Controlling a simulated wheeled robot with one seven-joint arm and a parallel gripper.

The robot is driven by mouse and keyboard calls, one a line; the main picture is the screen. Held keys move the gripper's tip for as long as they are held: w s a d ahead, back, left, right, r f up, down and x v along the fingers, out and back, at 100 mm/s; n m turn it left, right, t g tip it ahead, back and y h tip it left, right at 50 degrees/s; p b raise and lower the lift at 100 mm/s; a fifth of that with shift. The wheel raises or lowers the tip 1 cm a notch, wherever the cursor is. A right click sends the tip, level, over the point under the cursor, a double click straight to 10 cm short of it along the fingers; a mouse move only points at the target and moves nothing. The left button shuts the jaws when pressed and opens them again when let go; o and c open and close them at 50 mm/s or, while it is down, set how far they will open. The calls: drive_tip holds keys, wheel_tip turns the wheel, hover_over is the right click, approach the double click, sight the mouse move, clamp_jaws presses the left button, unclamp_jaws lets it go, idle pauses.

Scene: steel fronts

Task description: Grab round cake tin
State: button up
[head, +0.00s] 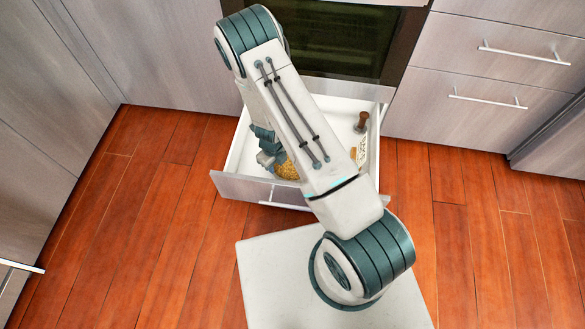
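No object is plain as a round cake tin in the head view. A golden, rounded thing (288,171) lies in the open drawer (234,152), near its front left; it may be the tin, but my arm covers much of it. My gripper (268,160) points down inside the drawer, just left of the golden thing and close to it. Whether they touch is hidden. The fingers are small and partly covered, so their opening does not show.
A brown, knobbed object (361,122) and a pale, speckled item (361,152) lie on the drawer's right side. An oven (330,45) stands above the drawer. Closed steel drawers (480,85) are at right. The wooden floor (160,210) is clear on both sides.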

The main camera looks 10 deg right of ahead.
sight(278, 176)
wheel_tip(278, 176, down, 7)
drive_tip(key=shift+w+d+r+b, duration=0.1)
drive_tip(key=shift+r+b, duration=0.1)
drive_tip(key=shift+b, duration=0.9)
drive_tip(key=shift+w+d+f+b, duration=0.1)
drive_tip(key=shift+w+f+b, duration=0.1)
drive_tip(key=shift+f+b, duration=0.5)
drive_tip(key=shift+w+a+f+b, duration=0.1)
drive_tip(key=shift+w+f+b, duration=0.2)
drive_tip(key=shift+f, duration=0.75)
drive_tip(key=shift+w+d+f+b, duration=0.1)
drive_tip(key=shift+f+b, duration=0.5)
drive_tip(key=shift+f, duration=0.25)
drive_tip(key=shift+r, duration=0.1)
clamp_jaws()
